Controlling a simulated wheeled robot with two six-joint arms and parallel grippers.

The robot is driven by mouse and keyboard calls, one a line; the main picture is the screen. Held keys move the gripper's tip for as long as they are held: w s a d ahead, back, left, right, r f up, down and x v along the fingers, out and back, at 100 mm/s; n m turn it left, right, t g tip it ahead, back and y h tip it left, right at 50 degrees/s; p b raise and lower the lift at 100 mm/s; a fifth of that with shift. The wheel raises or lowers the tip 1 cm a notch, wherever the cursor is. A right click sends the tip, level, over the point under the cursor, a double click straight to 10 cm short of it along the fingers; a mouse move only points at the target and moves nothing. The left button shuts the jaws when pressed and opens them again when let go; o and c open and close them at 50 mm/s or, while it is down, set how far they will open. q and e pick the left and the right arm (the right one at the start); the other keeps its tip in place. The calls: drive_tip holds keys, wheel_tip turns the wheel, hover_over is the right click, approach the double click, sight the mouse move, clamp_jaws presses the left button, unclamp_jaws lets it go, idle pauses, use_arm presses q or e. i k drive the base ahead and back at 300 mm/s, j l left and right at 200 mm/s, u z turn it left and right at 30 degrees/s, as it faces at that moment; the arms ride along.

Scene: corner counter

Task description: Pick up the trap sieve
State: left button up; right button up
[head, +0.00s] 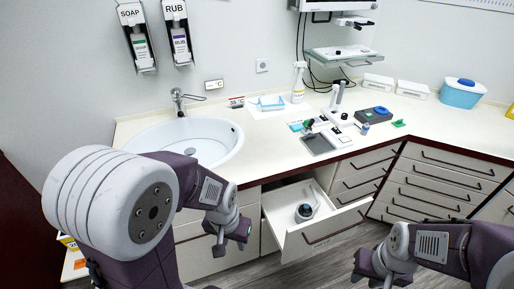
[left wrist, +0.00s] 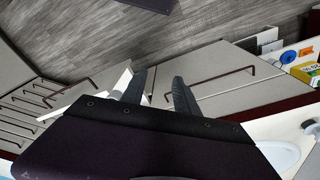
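A small dark round thing with a pale upright part (head: 305,211) lies inside the open drawer; it may be the trap sieve, but it is too small to be sure. My left gripper (head: 231,245) is in front of the cabinets, left of the open drawer, apart from that thing. In the left wrist view its two fingers (left wrist: 158,82) are spread with nothing between them. My right gripper (head: 371,282) is low at the bottom edge, right of the drawer; its fingers look apart and empty.
The open drawer (head: 325,239) juts out below the counter (head: 262,143). A sink (head: 190,140) is at the left. Wooden floor (left wrist: 110,40) is clear in front.

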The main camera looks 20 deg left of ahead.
sight(304, 210)
drive_tip(key=i+l, duration=0.25)
drive_tip(key=l, duration=0.15)
drive_tip(key=i+l+u, duration=0.1)
drive_tip(key=i+l, duration=0.15)
drive_tip(key=l, duration=0.15)
drive_tip(key=i+l, duration=0.25)
drive_tip(key=l, duration=0.15)
drive_tip(key=i+l+u, duration=0.1)
drive_tip(key=i+l, duration=0.15)
drive_tip(key=l, duration=0.2)
